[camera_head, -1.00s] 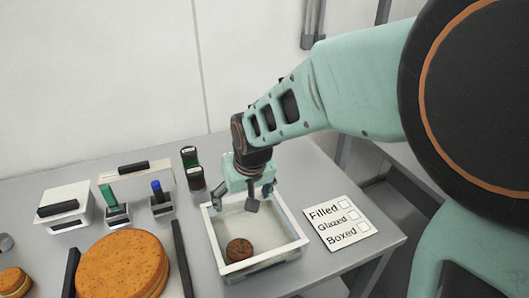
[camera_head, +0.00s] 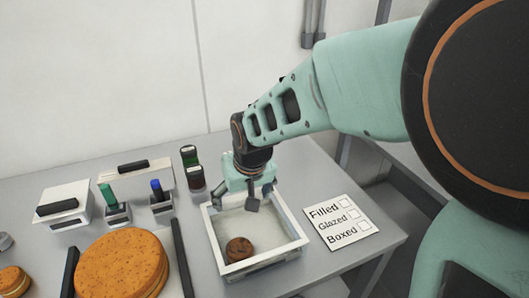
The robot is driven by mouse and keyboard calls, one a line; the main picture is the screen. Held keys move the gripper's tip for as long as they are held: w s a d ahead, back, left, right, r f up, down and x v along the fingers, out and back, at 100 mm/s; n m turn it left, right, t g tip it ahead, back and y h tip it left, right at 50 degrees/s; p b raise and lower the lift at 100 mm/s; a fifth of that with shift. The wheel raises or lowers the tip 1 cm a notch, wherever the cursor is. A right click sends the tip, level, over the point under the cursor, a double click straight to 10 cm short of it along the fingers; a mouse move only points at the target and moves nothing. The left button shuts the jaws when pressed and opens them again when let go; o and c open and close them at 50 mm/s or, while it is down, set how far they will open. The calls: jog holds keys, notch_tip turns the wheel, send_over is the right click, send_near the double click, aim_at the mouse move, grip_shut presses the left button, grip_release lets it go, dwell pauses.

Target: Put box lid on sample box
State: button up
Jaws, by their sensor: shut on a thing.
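A white open-looking box (camera_head: 294,229), which I take as the sample box, stands on the table near its right end. A small brown round (camera_head: 239,249) shows inside it. My gripper (camera_head: 246,197) points down over the far part of this box. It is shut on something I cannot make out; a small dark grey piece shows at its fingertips. Whether it touches the box is unclear. A white panel with a black handle (camera_head: 134,166) stands at the back left and may be the lid. I cannot tell for sure which thing is the lid.
A white box with a black handle (camera_head: 60,207), green and blue capped tools in stands (camera_head: 118,216), and two dark jars (camera_head: 195,178) are left of my gripper. A large brown round (camera_head: 122,262) lies in front. A checklist card (camera_head: 340,222) lies right of the sample box.

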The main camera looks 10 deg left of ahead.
jog(key=shift+f, duration=0.1)
jog(key=o, duration=1.3)
notch_tip(320, 180, up, 7)
jog(key=p, duration=0.4)
jog(key=shift+p, duration=0.35)
jog(key=shift+w, duration=0.1)
